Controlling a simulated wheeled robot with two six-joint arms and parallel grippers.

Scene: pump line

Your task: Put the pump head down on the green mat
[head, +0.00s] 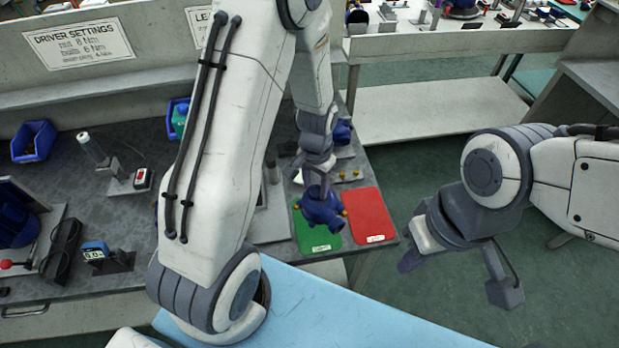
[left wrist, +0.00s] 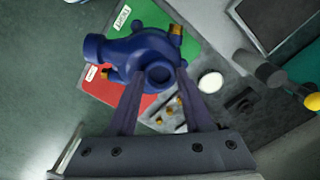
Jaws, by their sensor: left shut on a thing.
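The blue pump head (head: 322,208) with brass fittings is in my left gripper (head: 318,180), which points down over the mats. In the left wrist view the pump head (left wrist: 125,50) is at the ends of the two fingers (left wrist: 160,78). It covers part of the green mat (head: 312,240) and overlaps the edge toward the red mat (head: 372,216). I cannot tell whether it touches the green mat or hangs just above it. My right gripper (head: 458,275) is open and empty, off to the right of the bench, over the floor.
Blue bins (head: 34,142) and a gauge with a digital display (head: 95,251) stand on the grey bench at left. Small brass parts (head: 350,175) lie behind the mats. My left arm hides the bench's middle. The red mat is bare.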

